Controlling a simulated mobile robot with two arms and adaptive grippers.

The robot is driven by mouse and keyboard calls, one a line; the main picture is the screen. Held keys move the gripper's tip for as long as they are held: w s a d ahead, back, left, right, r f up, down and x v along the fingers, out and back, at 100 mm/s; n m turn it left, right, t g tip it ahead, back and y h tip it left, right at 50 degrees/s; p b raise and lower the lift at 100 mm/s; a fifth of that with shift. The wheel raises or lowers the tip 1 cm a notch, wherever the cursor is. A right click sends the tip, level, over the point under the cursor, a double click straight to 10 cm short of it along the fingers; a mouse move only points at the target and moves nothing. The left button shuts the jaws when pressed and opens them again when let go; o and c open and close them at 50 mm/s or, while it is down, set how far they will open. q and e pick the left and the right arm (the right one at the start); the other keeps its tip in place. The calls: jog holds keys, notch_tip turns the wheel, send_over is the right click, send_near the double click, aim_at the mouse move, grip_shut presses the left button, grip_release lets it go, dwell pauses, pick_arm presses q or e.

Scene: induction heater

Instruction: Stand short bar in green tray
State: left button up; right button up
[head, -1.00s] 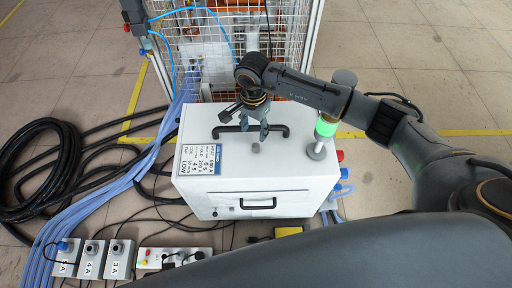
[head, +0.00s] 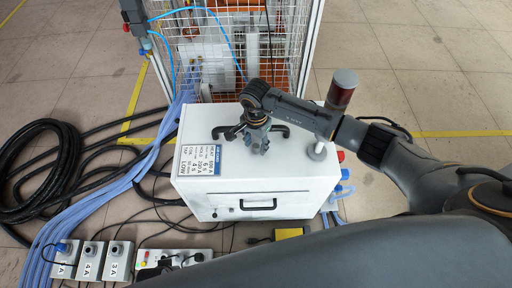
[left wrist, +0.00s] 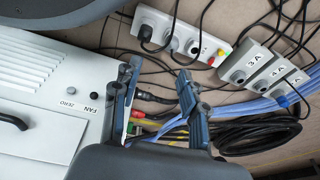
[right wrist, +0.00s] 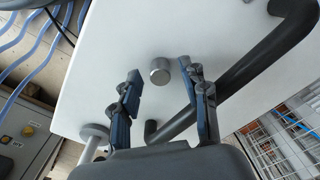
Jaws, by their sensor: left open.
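The short bar (right wrist: 160,70) is a grey metal cylinder on the white top of the heater box, seen nearly end-on in the right wrist view. My right gripper (head: 256,146) is above the box top in the head view and covers the bar there. In the right wrist view its two fingers are open, and the bar shows between and beyond the tips, not gripped. My left gripper (left wrist: 160,68) is open and empty in the left wrist view, beside the box's side panel. I see no green tray in any view.
The white heater box (head: 230,185) carries a black handle (right wrist: 265,65) close beside the right gripper and a lamp post (head: 341,92) on its right. A wire cage (head: 250,45) stands behind. Cables and power boxes (head: 92,260) lie at left.

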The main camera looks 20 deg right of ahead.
grip_shut()
jog(key=shift+r, duration=0.1)
